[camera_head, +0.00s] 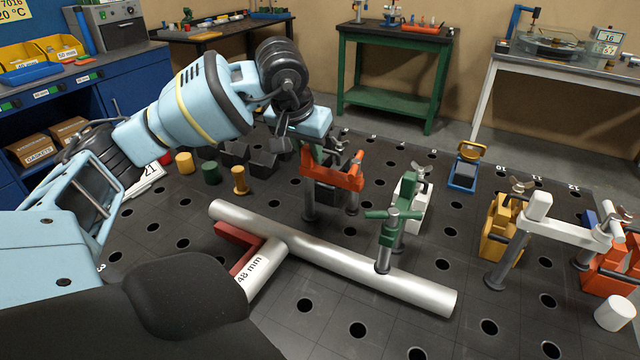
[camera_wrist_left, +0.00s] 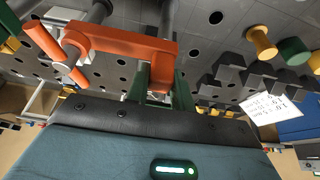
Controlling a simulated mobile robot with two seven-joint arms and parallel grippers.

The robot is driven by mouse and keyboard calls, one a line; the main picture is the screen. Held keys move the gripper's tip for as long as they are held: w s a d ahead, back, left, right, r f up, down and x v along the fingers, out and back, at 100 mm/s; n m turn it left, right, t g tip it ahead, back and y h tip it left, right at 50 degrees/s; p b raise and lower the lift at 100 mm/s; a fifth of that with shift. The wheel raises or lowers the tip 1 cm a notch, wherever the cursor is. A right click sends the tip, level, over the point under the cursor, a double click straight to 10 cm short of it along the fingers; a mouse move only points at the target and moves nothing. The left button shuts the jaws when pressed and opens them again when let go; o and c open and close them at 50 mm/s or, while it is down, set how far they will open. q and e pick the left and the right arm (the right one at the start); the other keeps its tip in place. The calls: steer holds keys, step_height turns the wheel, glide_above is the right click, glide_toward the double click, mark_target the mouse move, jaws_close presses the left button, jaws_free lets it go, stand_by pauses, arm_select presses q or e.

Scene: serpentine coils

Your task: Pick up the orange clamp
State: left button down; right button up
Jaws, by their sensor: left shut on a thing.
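The orange clamp (camera_head: 333,175) is upright over the perforated dark table, right of the table's back-left blocks, with grey posts below it. I cannot tell whether its posts still touch the table. My left gripper (camera_head: 318,150) reaches it from above and behind. In the left wrist view the dark green fingers (camera_wrist_left: 160,90) are shut on a part of the orange clamp (camera_wrist_left: 120,42), whose bar extends left with an orange handle. My right gripper is not in view.
A long silver tube (camera_head: 340,258) lies in front, with a green clamp (camera_head: 392,225) over it and a red-and-white 48 mm gauge (camera_head: 262,265) beside it. Yellow and green pegs (camera_head: 211,173) stand left.

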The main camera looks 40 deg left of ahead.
arm_select(q)
steer(key=shift+r, duration=0.15)
step_height(320, 180, up, 10)
steer(key=shift+f+p, duration=0.1)
steer(key=shift+p, duration=0.35)
